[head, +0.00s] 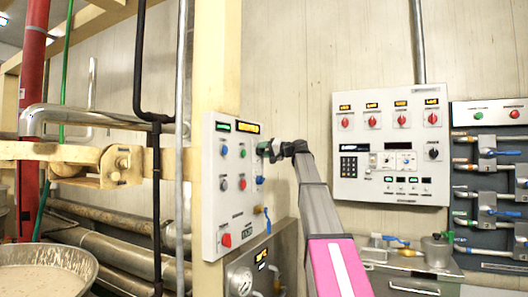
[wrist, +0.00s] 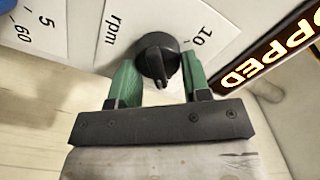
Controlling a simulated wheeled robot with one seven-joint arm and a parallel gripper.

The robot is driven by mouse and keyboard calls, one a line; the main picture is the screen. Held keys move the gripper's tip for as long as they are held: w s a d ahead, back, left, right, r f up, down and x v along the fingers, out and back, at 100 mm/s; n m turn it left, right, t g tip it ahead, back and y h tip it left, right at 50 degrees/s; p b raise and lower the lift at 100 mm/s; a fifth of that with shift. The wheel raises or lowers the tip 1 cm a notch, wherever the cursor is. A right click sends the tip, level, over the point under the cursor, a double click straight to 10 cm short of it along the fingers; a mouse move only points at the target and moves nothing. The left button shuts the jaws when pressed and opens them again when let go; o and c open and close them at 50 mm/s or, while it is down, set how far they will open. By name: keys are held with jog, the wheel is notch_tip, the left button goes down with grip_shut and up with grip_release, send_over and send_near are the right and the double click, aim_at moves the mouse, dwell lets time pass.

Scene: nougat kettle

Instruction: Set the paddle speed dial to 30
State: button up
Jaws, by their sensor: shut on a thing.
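The paddle speed dial is a round black knob (wrist: 156,56) on a white plate marked "rpm" and "10" in the wrist view. My gripper (wrist: 159,76) has one green finger on each side of the knob and is shut on it. The knob's raised ridge points toward the bottom of the wrist view; the number it points at is hidden. In the head view my gripper (head: 264,149) is at the right edge of the white control panel (head: 212,195), below its displays, and hides the knob.
An amber display reading "...OPPED" (wrist: 265,58) is close to the right of the knob in the wrist view. The control panel also carries several buttons and a red switch (head: 226,240). A second panel (head: 385,104) with red knobs hangs behind. A kettle (head: 45,268) stands at lower left.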

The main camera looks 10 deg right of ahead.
jog(key=o, duration=0.9)
jog(key=v, duration=1.1)
